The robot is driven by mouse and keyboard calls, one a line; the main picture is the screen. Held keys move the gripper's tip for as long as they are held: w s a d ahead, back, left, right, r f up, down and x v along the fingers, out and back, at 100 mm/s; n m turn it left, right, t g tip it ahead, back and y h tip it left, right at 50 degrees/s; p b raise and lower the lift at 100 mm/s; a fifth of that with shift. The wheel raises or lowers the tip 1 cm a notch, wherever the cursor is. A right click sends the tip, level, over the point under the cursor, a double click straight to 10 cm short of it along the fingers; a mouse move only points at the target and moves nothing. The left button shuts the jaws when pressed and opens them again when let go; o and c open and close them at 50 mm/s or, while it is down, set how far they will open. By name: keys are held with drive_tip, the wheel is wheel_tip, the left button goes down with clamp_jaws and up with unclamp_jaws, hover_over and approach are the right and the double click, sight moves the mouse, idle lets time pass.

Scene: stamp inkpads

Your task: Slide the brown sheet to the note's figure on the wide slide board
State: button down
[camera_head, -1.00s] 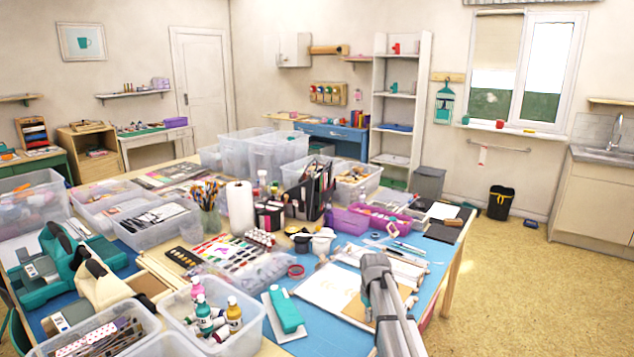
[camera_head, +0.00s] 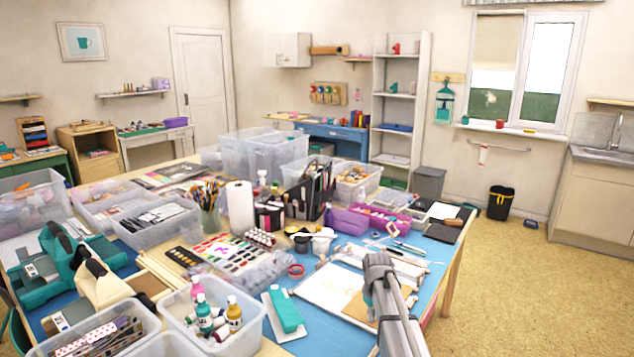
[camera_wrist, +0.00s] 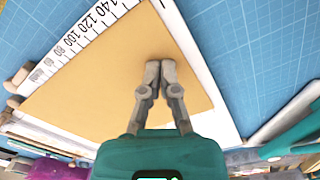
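The brown sheet (camera_wrist: 105,85) lies flat on the white slide board in the wrist view. The board's edge strip (camera_wrist: 66,52) carries a black scale, with numbers about 60 to 140 readable beside the sheet. My gripper (camera_wrist: 160,66) has its two fingertips together over the sheet near its right part; whether they press on it I cannot tell. In the head view the white board (camera_head: 322,288) lies at the table's front, and the brown sheet (camera_head: 358,309) shows partly, with my arm hiding the rest. I cannot pick out the note or read its figure.
Blue cutting mat (camera_wrist: 245,60) surrounds the board. A teal stapler-like tool (camera_head: 286,311) and a clear bin of bottles (camera_head: 250,325) stand left of the board. Pens and tools (camera_head: 408,248) lie behind it, near a purple box (camera_head: 365,222).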

drive_tip(key=shift+w+d, duration=0.15)
drive_tip(key=shift+d, duration=0.6)
idle(1.0)
drive_tip(key=shift+d, duration=1.55)
idle(3.4)
drive_tip(key=shift+r, duration=0.1)
drive_tip(key=shift+r+p, duration=3.5)
drive_tip(key=shift+p, duration=0.15)
